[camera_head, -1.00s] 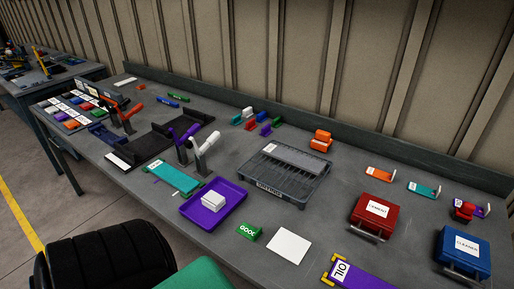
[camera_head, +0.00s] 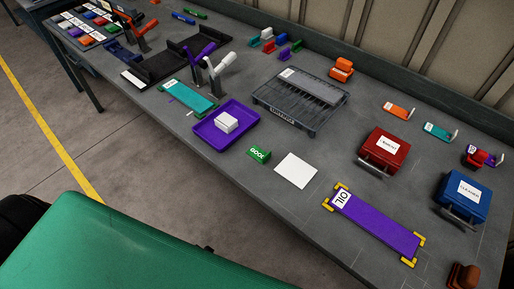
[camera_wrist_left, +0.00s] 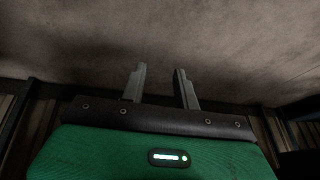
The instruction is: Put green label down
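A small green block with white lettering (camera_head: 258,155), which looks like the green label, stands on the grey bench between the purple tray (camera_head: 206,133) and a white square (camera_head: 296,170). Nothing is holding it. My left gripper (camera_wrist_left: 158,86) shows in the left wrist view with its two fingers apart and nothing between them. Behind the fingers there is only a plain wall and ceiling-like surface. Neither gripper shows in the head view, and my right gripper is not seen.
White blocks (camera_head: 226,122) sit in the purple tray. A purple OIL strip (camera_head: 378,222) lies between yellow corners at the front right. Red (camera_head: 384,151) and blue (camera_head: 461,197) boxes stand to the right. A dark grey crate (camera_head: 278,105) is behind. Bare bench lies around the white square.

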